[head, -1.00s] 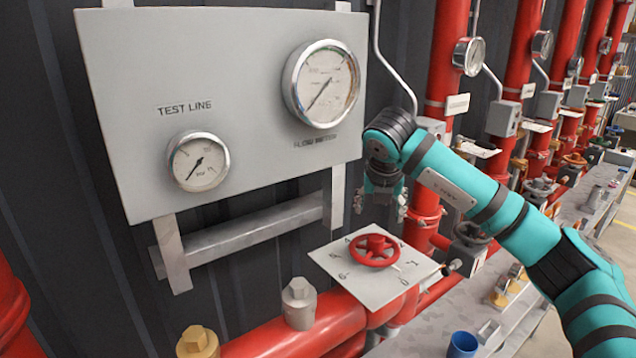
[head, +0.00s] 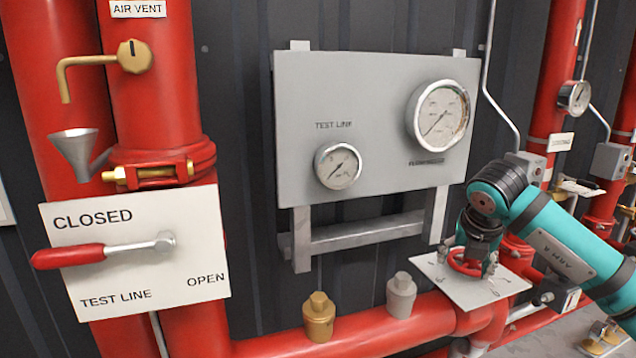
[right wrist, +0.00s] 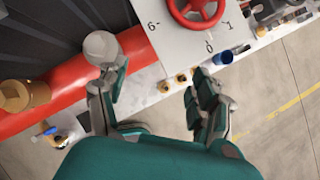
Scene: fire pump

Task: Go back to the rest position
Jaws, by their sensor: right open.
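My right gripper (head: 470,258) hangs at the lower right of the head view, in front of the red handwheel (head: 465,268) and partly covering it. In the right wrist view its two fingers (right wrist: 158,95) are spread apart with nothing between them. There the red handwheel (right wrist: 196,10) shows beyond the fingertips at the top edge, on its white numbered plate (right wrist: 165,45), apart from the fingers. My left gripper is in neither view.
A panel (head: 300,90) with two gauges is on the wall. A red-handled TEST LINE lever (head: 70,257) is at left, by the word CLOSED. A red pipe (head: 270,346) with brass (head: 319,318) and grey (head: 401,297) fittings runs below. Floor (right wrist: 285,110) is open at right.

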